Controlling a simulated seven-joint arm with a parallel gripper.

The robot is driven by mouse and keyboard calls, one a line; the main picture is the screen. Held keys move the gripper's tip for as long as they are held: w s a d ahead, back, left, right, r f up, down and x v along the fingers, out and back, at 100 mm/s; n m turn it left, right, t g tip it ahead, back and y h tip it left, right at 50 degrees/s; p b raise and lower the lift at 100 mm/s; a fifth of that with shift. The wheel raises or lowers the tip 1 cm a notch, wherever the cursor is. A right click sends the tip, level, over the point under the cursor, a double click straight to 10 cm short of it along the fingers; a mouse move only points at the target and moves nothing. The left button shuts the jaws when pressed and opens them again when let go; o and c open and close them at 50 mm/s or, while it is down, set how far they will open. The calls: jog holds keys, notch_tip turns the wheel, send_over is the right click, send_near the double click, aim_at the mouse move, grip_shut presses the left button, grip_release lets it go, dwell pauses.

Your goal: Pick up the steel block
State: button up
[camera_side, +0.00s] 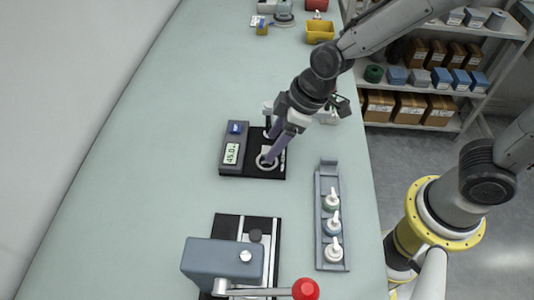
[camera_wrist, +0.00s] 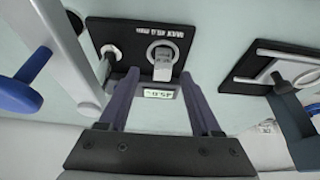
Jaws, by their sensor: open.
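The steel block (camera_wrist: 162,68) is a small grey block seen in the wrist view, at a round metal seat on a black plate (camera_wrist: 118,28). My gripper (camera_wrist: 160,82) is open, with one finger on each side of the block in that view. I cannot tell whether the fingers touch it. In the side view my gripper (camera_side: 270,156) points down over the ring on the same black plate (camera_side: 262,176), and the block is not clear behind the fingers. A grey gauge (camera_side: 231,154) with a lit display stands beside the ring.
A grey press (camera_side: 224,262) with a red knob (camera_side: 306,289) stands in front. A grey rack (camera_side: 332,260) with white-topped items stands to the right. A yellow bin (camera_side: 320,32) is at the back. The table (camera_side: 130,200) is clear on the left.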

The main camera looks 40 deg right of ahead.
aim_at(268, 150)
jog(key=x, duration=0.4)
jog(key=shift+s+a, duration=0.1)
jog(key=shift+a, duration=0.05)
jog(key=shift+c, duration=0.3)
grip_shut()
